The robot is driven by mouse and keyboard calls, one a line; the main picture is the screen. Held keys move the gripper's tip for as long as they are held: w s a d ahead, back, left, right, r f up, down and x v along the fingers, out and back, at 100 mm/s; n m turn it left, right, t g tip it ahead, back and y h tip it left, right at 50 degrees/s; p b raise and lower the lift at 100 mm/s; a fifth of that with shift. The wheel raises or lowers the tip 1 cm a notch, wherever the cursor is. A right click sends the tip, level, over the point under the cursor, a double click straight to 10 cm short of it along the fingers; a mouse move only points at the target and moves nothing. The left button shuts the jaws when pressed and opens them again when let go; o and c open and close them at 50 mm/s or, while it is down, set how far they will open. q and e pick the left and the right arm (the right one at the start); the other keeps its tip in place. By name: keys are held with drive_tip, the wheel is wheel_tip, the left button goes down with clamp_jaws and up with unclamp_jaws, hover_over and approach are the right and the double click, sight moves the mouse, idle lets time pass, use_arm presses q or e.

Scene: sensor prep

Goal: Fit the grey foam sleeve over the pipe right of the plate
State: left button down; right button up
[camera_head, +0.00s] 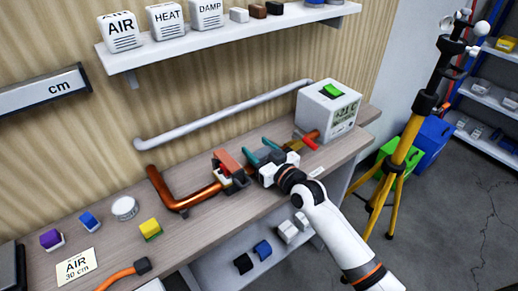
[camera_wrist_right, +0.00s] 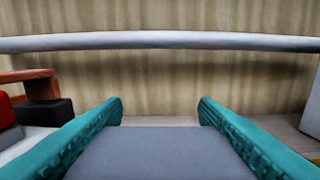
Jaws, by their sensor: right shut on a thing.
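My right gripper (camera_head: 259,150) has teal fingers and is over the middle of the bench, just right of the red-and-dark clamp-like fixture (camera_head: 229,166). In the right wrist view its fingers (camera_wrist_right: 160,108) are on either side of a flat grey piece, the grey foam sleeve (camera_wrist_right: 160,152), and hold it. I cannot make out a separate plate. My left gripper is not in view.
A white meter box (camera_head: 328,110) with a green switch stands at the right end of the bench (camera_head: 100,230). A pale pipe (camera_head: 225,115) runs along the wall behind. Coloured blocks, a round white dial (camera_head: 124,208) and an AIR card (camera_head: 77,266) lie left.

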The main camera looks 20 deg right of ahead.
drive_tip(key=shift+f, duration=0.35)
idle(0.3)
drive_tip(key=o, duration=1)
drive_tip(key=shift+o, duration=0.5)
drive_tip(key=o, duration=0.4)
drive_tip(key=shift+r, duration=0.15)
drive_tip(key=shift+r+p, duration=3.3)
drive_tip(key=shift+r, duration=0.15)
drive_tip(key=shift+s+f, duration=0.1)
drive_tip(key=shift+f, duration=0.05)
